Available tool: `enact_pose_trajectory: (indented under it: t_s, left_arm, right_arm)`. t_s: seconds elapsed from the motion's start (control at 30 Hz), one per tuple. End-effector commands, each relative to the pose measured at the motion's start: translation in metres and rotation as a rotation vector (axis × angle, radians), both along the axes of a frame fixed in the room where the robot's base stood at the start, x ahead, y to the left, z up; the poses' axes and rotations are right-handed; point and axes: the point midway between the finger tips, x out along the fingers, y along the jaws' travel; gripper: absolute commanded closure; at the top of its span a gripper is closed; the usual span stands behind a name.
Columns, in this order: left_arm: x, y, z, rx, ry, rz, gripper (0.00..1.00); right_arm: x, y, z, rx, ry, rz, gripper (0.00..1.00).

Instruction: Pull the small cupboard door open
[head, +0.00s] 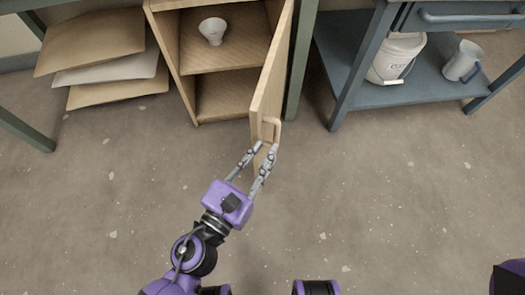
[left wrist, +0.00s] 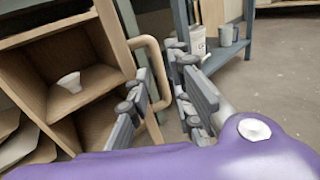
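The small wooden cupboard (head: 187,85) stands at the top of the head view. Its door (head: 271,75) is hinged on the right and stands wide open, swung out towards me. A pale loop handle (head: 277,127) is on the door's near end; it also shows in the left wrist view (left wrist: 155,68). My left gripper (head: 265,146) is at the handle with its fingers apart. In the left wrist view the handle's bar lies between the fingertips, with a gap to the right finger. I cannot tell whether the left finger touches it. My right gripper is out of view.
A white cup-like piece (head: 212,31) stands on the cupboard's shelf. Left of it are stacked boards (head: 90,50). Right of it, a blue-grey bench's lower shelf (head: 425,93) holds a white bucket (head: 396,58) and a grey jug (head: 463,62). The floor in front is clear.

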Motion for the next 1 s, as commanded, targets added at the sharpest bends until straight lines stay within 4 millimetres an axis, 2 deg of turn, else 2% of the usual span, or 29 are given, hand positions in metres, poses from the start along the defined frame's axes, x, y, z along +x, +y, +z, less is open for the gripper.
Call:
enact_pose_trajectory:
  t_s: [0.03,0.47,0.83,1.0]
  left_arm:
    - [-0.014,-0.010,-0.017,-0.013,0.044,-0.011,0.80]
    - [-0.017,-0.007,-0.016,-0.014,0.045,-0.009,0.80]
    - [-0.054,0.028,-0.008,-0.009,0.024,-0.001,0.80]
    - [-0.064,0.040,-0.003,-0.006,0.011,0.001,0.80]
  right_arm:
    - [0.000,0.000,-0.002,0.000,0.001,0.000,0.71]
    - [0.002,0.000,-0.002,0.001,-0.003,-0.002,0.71]
    - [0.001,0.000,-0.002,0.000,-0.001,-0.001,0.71]
    - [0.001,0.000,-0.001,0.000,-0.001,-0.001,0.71]
